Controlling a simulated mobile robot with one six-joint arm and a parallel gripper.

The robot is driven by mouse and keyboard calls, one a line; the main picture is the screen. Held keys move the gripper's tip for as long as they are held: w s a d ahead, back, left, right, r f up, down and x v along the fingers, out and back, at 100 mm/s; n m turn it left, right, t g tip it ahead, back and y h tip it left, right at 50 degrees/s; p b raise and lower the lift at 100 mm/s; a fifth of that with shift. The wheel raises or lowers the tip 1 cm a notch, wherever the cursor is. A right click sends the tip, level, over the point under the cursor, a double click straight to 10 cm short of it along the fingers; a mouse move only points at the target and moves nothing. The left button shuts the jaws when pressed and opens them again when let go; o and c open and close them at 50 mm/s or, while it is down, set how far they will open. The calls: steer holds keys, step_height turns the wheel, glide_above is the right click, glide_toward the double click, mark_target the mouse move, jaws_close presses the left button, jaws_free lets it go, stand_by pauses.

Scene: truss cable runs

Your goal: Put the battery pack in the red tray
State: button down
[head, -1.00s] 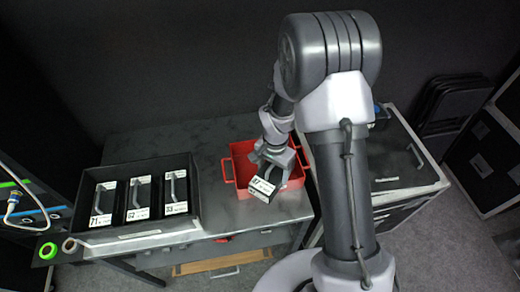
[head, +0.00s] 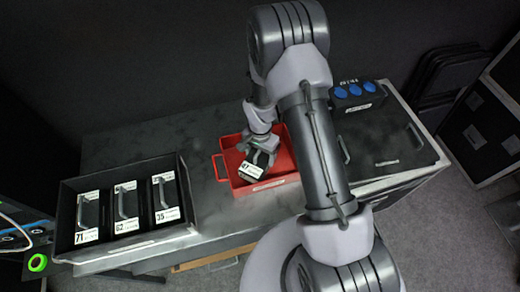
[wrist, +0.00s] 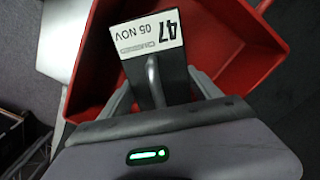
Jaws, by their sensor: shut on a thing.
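The battery pack (head: 250,169) is a dark block with a white label marked 47. My gripper (head: 262,157) is shut on its handle. In the wrist view the label (wrist: 148,35) and the grey handle (wrist: 153,75) between my fingers (wrist: 163,92) show clearly. The red tray (head: 270,186) is open-topped, with a handle on its left side. The pack is over or inside the tray's opening, tilted in the head view. I cannot tell whether it touches the tray floor. The tray's red walls also surround it in the wrist view (wrist: 226,30).
A black bin (head: 150,240) at the left holds three similar packs, labelled 71, 62 and 35. A dark box with blue round tops (head: 355,93) stands on a case (head: 390,150) at the right. The table (head: 205,130) behind the tray is clear.

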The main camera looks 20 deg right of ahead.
steer(key=shift+w+f, duration=0.1)
steer(key=shift+f, duration=0.2)
steer(key=shift+c, duration=0.7)
jaws_free()
step_height(320, 180, up, 24)
steer(key=s+r+n+t+p, duration=0.1)
steer(key=t+p, duration=0.1)
steer(key=p, duration=0.1)
steer(key=s+a+r+n+t+y, duration=0.1)
steer(key=s+a+r+t, duration=0.1)
steer(key=s+r, duration=0.6)
steer(key=s+a+r+n+t+y, duration=0.1)
steer(key=s+a+r+n, duration=0.1)
steer(key=s+r, duration=0.6)
steer(key=shift+s+r+n+t, duration=0.3)
steer(key=shift+s+r+t, duration=0.1)
steer(key=shift+s, duration=0.8)
